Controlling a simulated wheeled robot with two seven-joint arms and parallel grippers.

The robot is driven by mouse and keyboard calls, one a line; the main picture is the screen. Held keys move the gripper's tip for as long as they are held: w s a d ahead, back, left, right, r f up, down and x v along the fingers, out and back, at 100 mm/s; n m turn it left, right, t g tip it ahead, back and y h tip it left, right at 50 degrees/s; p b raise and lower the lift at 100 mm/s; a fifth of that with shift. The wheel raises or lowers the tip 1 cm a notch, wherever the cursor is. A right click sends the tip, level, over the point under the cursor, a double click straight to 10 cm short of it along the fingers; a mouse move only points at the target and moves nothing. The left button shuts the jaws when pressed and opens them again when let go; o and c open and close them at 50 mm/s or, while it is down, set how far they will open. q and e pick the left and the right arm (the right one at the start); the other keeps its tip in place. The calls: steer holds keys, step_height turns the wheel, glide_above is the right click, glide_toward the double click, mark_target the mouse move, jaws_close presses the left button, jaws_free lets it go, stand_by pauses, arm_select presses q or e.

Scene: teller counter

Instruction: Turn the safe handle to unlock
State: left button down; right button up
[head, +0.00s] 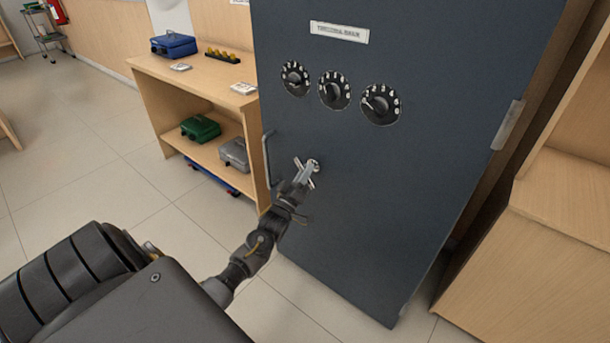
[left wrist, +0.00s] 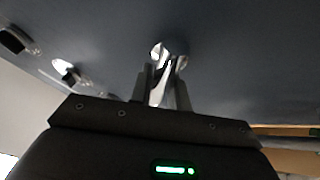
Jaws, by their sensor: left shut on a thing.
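The dark grey safe door (head: 370,190) stands upright in the middle of the head view. A small silver spoked safe handle (head: 314,165) sits on it, below the dials. My left gripper (head: 303,176) reaches it from the lower left and is shut on the handle. In the left wrist view the two fingers of my left gripper (left wrist: 163,92) stand on either side of a shiny spoke of the handle (left wrist: 166,62). The gripper hides part of the handle in the head view. My right gripper is not in view.
Three black dials (head: 334,90) and a label plate (head: 339,32) are above the handle. A vertical pull bar (head: 268,158) is on the door's left side. A wooden shelf (head: 190,92) with cash boxes stands at left, and a wooden cabinet (head: 560,225) at right. The tiled floor at left is clear.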

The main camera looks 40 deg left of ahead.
arm_select(q)
steer(key=shift+m+h, duration=0.8)
steer(key=shift+m, duration=0.5)
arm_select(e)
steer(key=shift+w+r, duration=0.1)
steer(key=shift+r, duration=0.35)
arm_select(q)
steer(key=shift+m, duration=0.3)
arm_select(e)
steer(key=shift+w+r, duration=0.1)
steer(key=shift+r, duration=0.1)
arm_select(q)
steer(key=c, duration=1.3)
jaws_free()
steer(key=v, duration=1)
steer(key=shift+s+f+b, duration=0.3)
steer(key=shift+b, duration=0.05)
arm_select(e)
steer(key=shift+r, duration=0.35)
